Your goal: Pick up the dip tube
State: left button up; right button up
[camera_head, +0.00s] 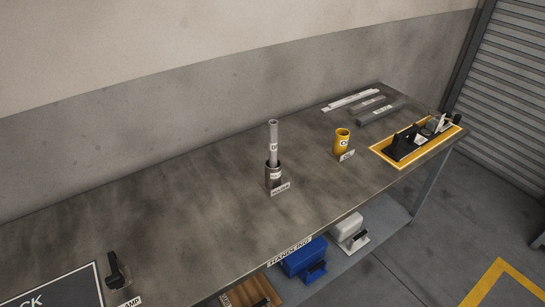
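A slim grey tube (273,138), which looks like the dip tube, stands upright near the middle of the workbench. Its lower end is inside a short dark cylindrical holder (267,178), so that end is hidden. The tube bears a small white label whose text is too small to read fully. A small label plate (281,188) stands at the holder's front. Neither of my grippers is in view.
On the bench (190,195), a yellow cup (342,140) stands right of the tube, with grey bars (372,106) behind. A yellow-edged tray (398,166) is at the right end; a black clamp-like tool (115,270) lies front left. Bench left of the holder is clear.

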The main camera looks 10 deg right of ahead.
aim_at(272, 124)
jog(key=l+u, duration=0.1)
jog(key=u, duration=0.45)
jog(key=l+u, duration=0.65)
jog(key=l, duration=0.25)
jog(key=k+l, duration=0.1)
jog(key=l, duration=0.3)
jog(key=l+u, duration=0.1)
jog(key=l, duration=0.35)
jog(key=k+l, duration=0.15)
jog(key=l, duration=0.25)
jog(key=k+l+u, duration=0.1)
jog(key=l, duration=0.35)
